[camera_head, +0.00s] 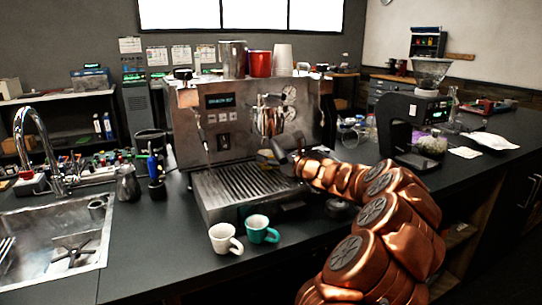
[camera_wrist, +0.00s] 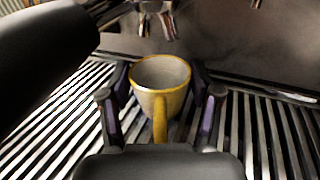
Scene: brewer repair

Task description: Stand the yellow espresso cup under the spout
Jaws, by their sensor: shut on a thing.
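The yellow espresso cup (camera_wrist: 160,80) is upright between the two fingers of my gripper (camera_wrist: 160,100) in the wrist view, its handle pointing toward the gripper's palm. My gripper is shut on it, one finger on each side. The cup is over the slatted drip tray (camera_wrist: 262,130); I cannot tell whether its base touches the slats. The spout (camera_wrist: 163,22) shows just behind and above the cup. In the head view my gripper (camera_head: 280,155) is at the front of the espresso machine (camera_head: 222,130), and the cup is mostly hidden there.
A white cup (camera_head: 223,239) and a teal cup (camera_head: 260,229) stand on the counter in front of the drip tray. A metal jug (camera_head: 127,184) and a sink (camera_head: 55,250) are at the left. A grinder (camera_head: 425,115) stands at the right. Cups and tins sit on the machine.

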